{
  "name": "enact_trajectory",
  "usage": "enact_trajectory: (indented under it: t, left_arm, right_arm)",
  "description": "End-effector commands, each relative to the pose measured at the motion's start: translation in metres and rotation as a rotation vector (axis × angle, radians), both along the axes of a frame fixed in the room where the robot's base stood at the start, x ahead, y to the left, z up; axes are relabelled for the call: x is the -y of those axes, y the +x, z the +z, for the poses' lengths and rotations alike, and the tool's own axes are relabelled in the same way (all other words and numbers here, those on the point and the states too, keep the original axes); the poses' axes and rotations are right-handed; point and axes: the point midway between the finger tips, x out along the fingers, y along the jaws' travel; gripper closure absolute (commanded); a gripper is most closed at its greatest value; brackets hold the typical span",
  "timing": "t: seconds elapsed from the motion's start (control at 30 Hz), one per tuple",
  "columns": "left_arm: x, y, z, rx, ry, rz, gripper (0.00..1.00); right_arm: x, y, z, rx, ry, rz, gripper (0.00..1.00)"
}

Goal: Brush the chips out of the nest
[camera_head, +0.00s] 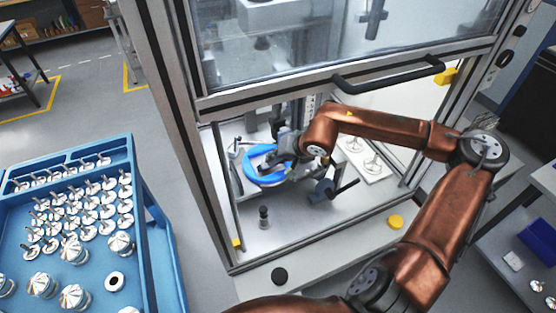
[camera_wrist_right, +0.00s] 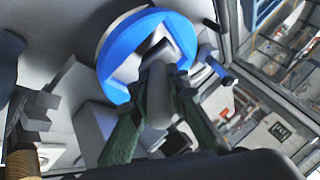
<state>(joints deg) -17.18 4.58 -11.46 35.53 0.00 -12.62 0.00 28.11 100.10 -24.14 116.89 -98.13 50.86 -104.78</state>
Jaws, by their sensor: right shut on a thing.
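The nest, a round fixture with a blue ring (camera_head: 262,163), sits inside the machine under the raised door. It fills the upper middle of the right wrist view (camera_wrist_right: 115,58). My right gripper (camera_head: 290,147) reaches in at the ring's right side. In the right wrist view, its green fingers (camera_wrist_right: 157,110) are shut on a grey rounded thing (camera_wrist_right: 158,92), likely the brush handle. The handle's far end points over the ring's opening; I cannot tell whether it touches. The bristles are not clear, and I cannot make out any chips. My left gripper is not in view.
A dark clamp (camera_head: 325,190) and a small peg (camera_head: 264,217) stand near the nest. A white plate with metal parts (camera_head: 374,166) lies to the right. The door handle (camera_head: 385,78) and frame posts bound the opening. A blue tray (camera_head: 160,255) of machined parts stands left.

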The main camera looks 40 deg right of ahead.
Motion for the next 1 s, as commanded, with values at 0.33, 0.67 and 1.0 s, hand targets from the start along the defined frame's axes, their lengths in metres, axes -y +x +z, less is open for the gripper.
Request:
enact_trajectory:
  t: [0.33, 0.67, 1.0]
  left_arm:
    - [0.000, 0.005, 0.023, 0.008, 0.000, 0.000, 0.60]
    - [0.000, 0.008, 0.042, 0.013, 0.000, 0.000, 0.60]
    - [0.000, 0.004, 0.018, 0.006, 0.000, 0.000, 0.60]
  right_arm:
    - [0.025, -0.007, 0.003, -0.006, -0.002, -0.005, 1.00]
    - [0.042, -0.011, 0.004, -0.002, 0.000, -0.002, 1.00]
    - [0.027, -0.006, -0.003, -0.001, 0.002, 0.003, 1.00]
